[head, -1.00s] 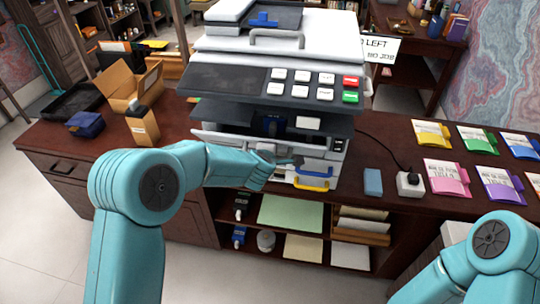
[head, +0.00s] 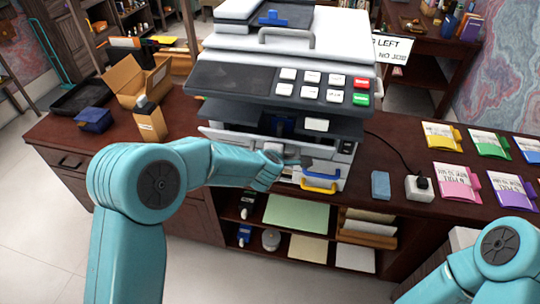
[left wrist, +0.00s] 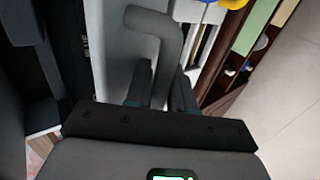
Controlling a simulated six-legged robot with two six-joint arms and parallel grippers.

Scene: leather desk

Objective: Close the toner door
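The grey and white copier (head: 285,90) stands on the desk with its front open below the control panel. I take the pale panel (left wrist: 110,50) with a grey bar handle (left wrist: 158,35) in the left wrist view to be the toner door; in the head view my arm hides most of it. My left gripper (head: 305,163) is at the copier's front, above the blue and yellow drawer handles. In the left wrist view its fingers (left wrist: 163,90) lie on either side of one leg of the handle. I cannot tell if they press on it. My right gripper is out of view.
A blue block (head: 380,185) and a white socket box (head: 419,188) with a plugged-in cord lie right of the copier. Coloured folders (head: 457,183) lie further right. An open cardboard box (head: 140,82) and a small carton (head: 150,122) stand left. Shelves with paper (head: 297,213) are below.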

